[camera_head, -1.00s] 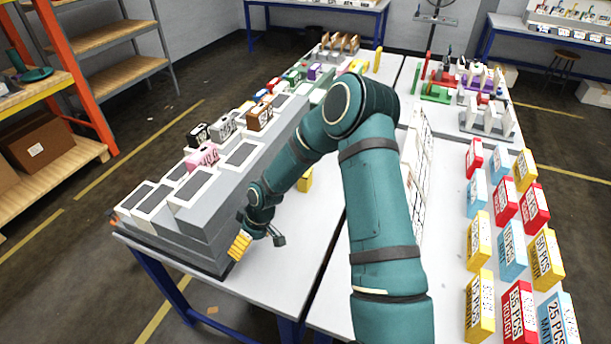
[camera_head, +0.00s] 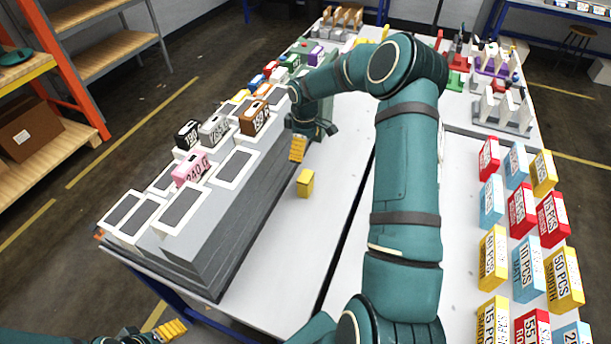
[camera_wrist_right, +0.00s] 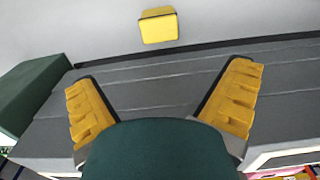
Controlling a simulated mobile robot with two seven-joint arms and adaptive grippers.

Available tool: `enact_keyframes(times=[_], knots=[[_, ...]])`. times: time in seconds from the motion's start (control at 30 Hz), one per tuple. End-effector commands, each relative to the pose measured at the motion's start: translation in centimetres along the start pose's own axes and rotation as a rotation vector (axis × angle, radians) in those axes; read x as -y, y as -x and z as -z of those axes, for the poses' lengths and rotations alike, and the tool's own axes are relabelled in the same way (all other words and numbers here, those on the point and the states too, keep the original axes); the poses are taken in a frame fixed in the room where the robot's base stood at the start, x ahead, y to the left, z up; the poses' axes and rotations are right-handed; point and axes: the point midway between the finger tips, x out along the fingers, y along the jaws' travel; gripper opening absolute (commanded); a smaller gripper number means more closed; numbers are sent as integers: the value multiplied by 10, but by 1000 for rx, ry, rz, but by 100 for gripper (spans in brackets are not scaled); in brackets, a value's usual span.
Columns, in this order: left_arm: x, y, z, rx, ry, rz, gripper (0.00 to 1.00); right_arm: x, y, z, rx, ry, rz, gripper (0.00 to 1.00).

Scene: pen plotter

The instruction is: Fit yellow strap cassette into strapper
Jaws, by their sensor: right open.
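A small yellow block (camera_head: 305,183), which looks like the yellow strap cassette, stands alone on the white table beside the long grey stepped unit. It also shows at the top of the right wrist view (camera_wrist_right: 158,26), beyond the fingertips and not between them. My right gripper (camera_head: 313,142) is open and empty, above the edge of the grey unit and farther back than the block. Its two yellow finger pads are wide apart in the right wrist view (camera_wrist_right: 162,82). My left gripper (camera_head: 155,331) is partly in view at the bottom left, away from the block. I cannot tell which machine is the strapper.
The grey stepped unit (camera_head: 215,255) carries labelled pink (camera_head: 190,170), black, grey and brown blocks. A green machine (camera_head: 318,75) stands farther back. Several red, blue and yellow boxes (camera_head: 522,209) stand on the right table. The white table around the yellow block is clear.

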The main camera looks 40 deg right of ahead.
Motion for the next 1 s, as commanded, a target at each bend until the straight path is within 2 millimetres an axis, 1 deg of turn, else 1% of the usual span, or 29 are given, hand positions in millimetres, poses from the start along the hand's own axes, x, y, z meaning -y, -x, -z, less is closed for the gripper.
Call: enact_keyframes(times=[0.13,0.4,0.5,0.67,0.77,0.9,1.0], knots=[[1,0,0,1,2,1,67,0,-16,0,1,1,2,100],[1,-1,0,1,1,1,67,0,-66,0,0,1,2,100],[1,-1,0,0,1,1,67,0,-78,0,0,-1,2,100],[1,-1,0,0,1,1,67,0,-87,0,-1,-1,1,100],[1,0,0,0,1,1,67,-1,-96,-1,0,-1,3,100],[0,1,0,0,1,1,67,-3,-118,-3,1,-2,3,100],[0,1,0,0,1,0,67,-3,-130,-2,-1,-1,2,100]])
